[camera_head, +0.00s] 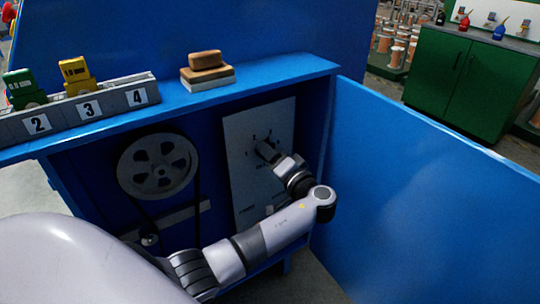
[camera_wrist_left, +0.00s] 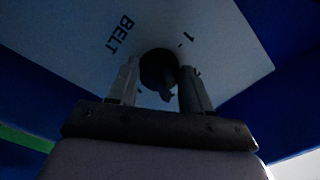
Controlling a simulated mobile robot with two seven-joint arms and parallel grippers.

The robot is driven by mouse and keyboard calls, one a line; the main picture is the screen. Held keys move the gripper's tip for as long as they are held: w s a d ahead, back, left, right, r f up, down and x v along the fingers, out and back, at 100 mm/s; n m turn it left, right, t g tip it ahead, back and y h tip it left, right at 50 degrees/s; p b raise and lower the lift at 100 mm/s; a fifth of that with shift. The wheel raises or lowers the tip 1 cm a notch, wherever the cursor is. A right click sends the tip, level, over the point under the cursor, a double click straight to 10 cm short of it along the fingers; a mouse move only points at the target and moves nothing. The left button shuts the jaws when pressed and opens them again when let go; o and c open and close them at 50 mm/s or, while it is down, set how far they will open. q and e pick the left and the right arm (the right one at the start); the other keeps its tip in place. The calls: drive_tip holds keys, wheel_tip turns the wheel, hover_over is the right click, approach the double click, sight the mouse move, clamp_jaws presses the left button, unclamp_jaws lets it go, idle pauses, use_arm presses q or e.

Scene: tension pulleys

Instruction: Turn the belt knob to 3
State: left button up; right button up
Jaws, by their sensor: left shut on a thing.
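The belt knob (camera_wrist_left: 158,66) is dark and round, on a pale panel (camera_head: 243,135) inside the blue housing. In the wrist view the panel reads "BELT" to the left of the knob and a "1" to its right. My left gripper (camera_wrist_left: 158,88) has one finger on each side of the knob and is shut on it. In the head view my left gripper (camera_head: 268,152) reaches the panel and mostly hides the knob. Small numerals show around it, but the knob's setting cannot be read. My right gripper is not in view.
A grey pulley wheel (camera_head: 157,166) with a belt is left of the panel. A blue wall (camera_head: 430,190) stands close on the right.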

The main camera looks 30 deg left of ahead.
use_arm(q)
drive_tip(key=o, duration=1)
drive_tip(key=shift+o, duration=0.2)
drive_tip(key=shift+d, duration=0.15)
drive_tip(key=v, duration=0.7)
